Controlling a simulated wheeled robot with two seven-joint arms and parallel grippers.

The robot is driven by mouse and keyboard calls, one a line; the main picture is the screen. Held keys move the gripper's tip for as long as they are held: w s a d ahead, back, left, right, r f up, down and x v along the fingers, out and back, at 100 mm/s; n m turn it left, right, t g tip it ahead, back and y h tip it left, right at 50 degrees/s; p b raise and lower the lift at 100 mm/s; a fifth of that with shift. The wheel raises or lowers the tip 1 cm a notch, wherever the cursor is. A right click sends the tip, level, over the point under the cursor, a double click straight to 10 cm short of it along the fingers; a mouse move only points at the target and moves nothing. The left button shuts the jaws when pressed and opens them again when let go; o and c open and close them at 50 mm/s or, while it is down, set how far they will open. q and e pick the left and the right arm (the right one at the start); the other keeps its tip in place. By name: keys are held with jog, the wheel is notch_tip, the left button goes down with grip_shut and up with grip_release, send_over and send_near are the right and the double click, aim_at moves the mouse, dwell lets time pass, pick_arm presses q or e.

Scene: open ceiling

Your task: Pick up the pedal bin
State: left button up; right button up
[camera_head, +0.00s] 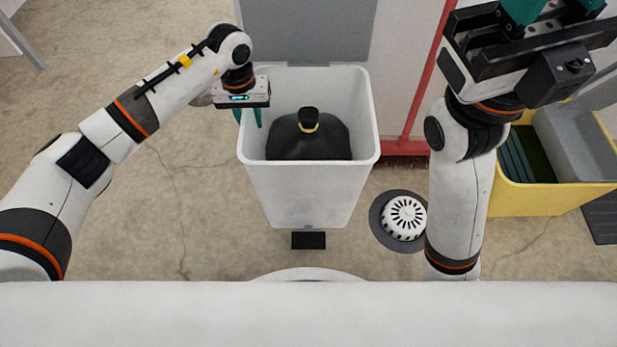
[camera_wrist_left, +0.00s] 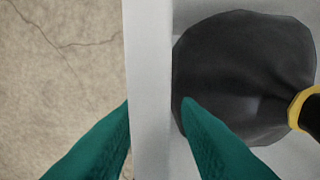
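The pedal bin (camera_head: 308,190) is a white, tapered bin standing on the floor in the middle of the head view. Its grey lid (camera_head: 308,30) is up, and its black pedal (camera_head: 308,240) shows at the front. A tied black bag (camera_head: 310,140) sits inside; it also shows in the left wrist view (camera_wrist_left: 235,75). My left gripper (camera_head: 248,117) is open around the bin's left wall (camera_wrist_left: 148,80), one teal finger outside and one inside. A gap shows beside the inner finger. My right gripper (camera_head: 556,8) is raised at the top right, its fingers apart and partly cut off.
A red broom (camera_head: 405,147) leans behind the bin on the right. A white slotted drain cap on a dark disc (camera_head: 403,217) lies right of the bin. A yellow container (camera_head: 530,200) stands farther right. The floor at left is clear.

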pick_arm(q)
notch_tip(320, 180, down, 2)
jog(key=shift+f+b, duration=0.15)
jog(key=shift+b, duration=0.2)
grip_shut()
dwell(0.5)
dwell(0.6)
jog(key=shift+w+d+r, duration=0.15)
jog(key=shift+d+r, duration=0.05)
jog(key=shift+r, duration=0.15)
